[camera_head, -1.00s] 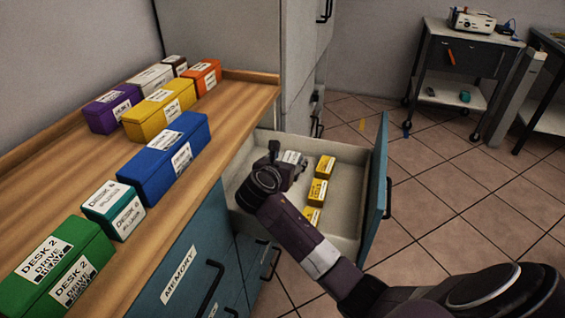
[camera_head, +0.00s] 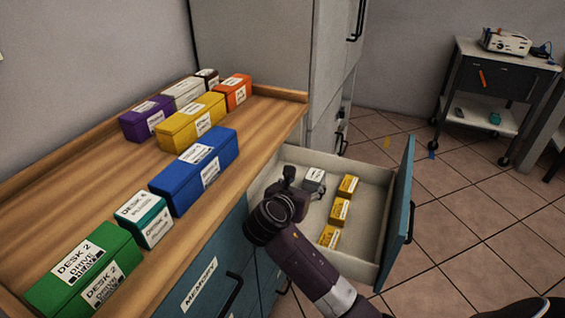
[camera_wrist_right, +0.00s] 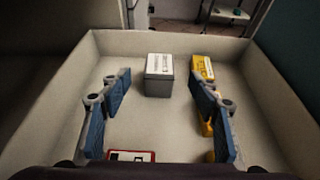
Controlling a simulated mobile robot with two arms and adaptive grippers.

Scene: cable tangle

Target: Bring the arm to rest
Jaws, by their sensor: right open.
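My right gripper (camera_wrist_right: 160,110) is open and empty in the right wrist view, its two blue-padded fingers spread apart over the open drawer. A grey labelled box (camera_wrist_right: 159,75) stands on the drawer floor beyond and between the fingers, apart from them. In the head view my right arm reaches in from the lower right to the left side of the drawer (camera_head: 384,240). The grey box (camera_head: 314,180) shows just beyond the gripper there, and the fingers are mostly hidden by the wrist. My left gripper is in neither view.
Several yellow boxes (camera_head: 340,211) line the drawer's right part. A red-edged labelled item (camera_wrist_right: 131,156) lies near the wrist. Left is a wooden counter (camera_head: 115,190) with coloured boxes, including a blue one (camera_head: 190,185).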

